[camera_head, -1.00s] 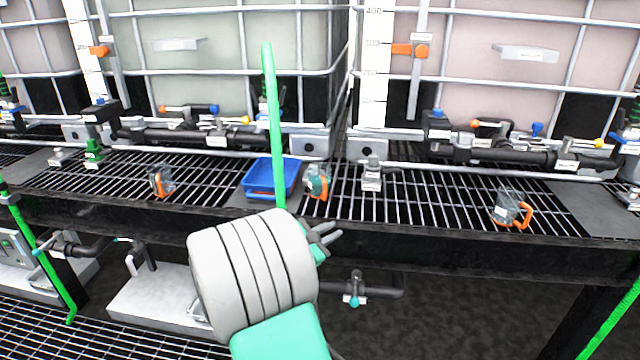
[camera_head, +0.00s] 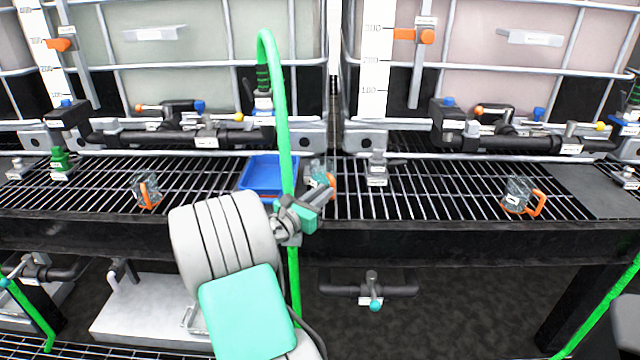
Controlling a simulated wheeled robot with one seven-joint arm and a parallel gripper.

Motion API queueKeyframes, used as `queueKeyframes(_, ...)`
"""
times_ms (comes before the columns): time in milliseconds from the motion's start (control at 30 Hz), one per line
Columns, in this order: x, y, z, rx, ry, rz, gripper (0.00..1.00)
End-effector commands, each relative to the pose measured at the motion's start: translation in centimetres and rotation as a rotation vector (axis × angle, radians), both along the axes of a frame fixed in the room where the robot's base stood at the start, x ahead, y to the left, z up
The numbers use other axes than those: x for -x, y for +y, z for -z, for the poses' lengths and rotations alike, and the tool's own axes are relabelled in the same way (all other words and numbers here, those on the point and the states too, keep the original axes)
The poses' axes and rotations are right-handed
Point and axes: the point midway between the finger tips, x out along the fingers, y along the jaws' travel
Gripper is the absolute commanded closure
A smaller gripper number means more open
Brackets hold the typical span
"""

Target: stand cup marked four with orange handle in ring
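Three clear cups with orange handles stand on the grated shelf: a left cup (camera_head: 146,189), a middle cup (camera_head: 319,173) with something teal in or behind it, and a right cup (camera_head: 518,194). Each looks upright. The right cup's handle points right. Their marks are too small to read, so I cannot tell which is four. My gripper (camera_head: 326,191) is at the shelf's front edge, just in front of the middle cup and overlapping its lower part in the picture. I cannot tell whether it touches the cup or how wide its fingers are. I cannot make out a ring.
A blue tray (camera_head: 266,174) sits left of the middle cup. A green hose (camera_head: 283,120) rises in front of it. A grey valve fitting (camera_head: 376,170) stands right of the middle cup. Pipes and valves line the back. The grating (camera_head: 440,195) before the right cup is clear.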

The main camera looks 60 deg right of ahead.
Motion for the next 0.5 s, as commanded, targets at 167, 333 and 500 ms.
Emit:
queueKeyframes(167, 0.7, -3.3, 0.7, 0.0, -0.003, 0.004, 0.85)
queueKeyframes(333, 0.7, -4.5, 0.4, 0.0, -0.001, -0.002, 0.85)
queueKeyframes(500, 0.5, -4.5, 0.4, -0.001, -0.001, -0.005, 0.86)
